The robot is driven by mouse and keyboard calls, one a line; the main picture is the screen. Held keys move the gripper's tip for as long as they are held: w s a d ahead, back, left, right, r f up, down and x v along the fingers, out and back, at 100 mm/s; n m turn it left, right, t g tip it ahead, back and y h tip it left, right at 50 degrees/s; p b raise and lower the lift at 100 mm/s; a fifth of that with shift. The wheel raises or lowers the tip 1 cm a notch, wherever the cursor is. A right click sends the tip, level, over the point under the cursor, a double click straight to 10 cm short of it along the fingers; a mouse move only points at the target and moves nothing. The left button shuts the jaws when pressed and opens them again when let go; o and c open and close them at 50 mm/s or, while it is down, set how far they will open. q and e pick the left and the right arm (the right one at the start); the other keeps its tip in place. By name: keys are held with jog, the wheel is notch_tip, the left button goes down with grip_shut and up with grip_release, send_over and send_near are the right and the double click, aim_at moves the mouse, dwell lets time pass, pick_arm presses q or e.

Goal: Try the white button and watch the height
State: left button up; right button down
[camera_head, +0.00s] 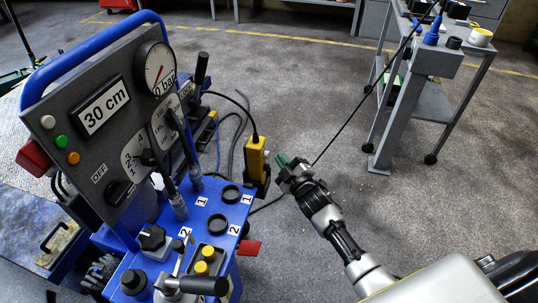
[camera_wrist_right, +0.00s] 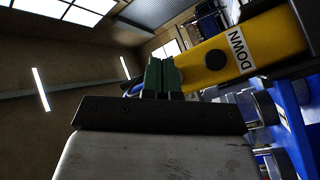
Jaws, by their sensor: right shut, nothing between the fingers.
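The white button (camera_head: 47,122) is on the left edge of the tilted grey control panel, above a green button (camera_head: 61,141) and an orange button (camera_head: 73,158). The height display (camera_head: 104,105) on the panel reads 30 cm. My right gripper (camera_head: 284,160) has green fingertips, shut and empty, just right of the yellow hand control (camera_head: 255,158) and far from the white button. In the right wrist view the shut fingertips (camera_wrist_right: 162,74) are close to the hand control (camera_wrist_right: 250,45), which shows a DOWN label and a dark round button. I cannot tell whether they touch. My left gripper is out of view.
A round pressure gauge (camera_head: 154,69) is at the panel's top right. The blue console (camera_head: 215,196) has round sockets and yellow buttons (camera_head: 208,252). A grey trolley (camera_head: 437,60) stands back right. Open floor lies between.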

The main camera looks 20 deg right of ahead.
jog(key=shift+a, duration=0.1)
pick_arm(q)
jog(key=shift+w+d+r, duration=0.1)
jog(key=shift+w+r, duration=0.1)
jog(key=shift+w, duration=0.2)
pick_arm(e)
jog(key=shift+w+a, duration=0.25)
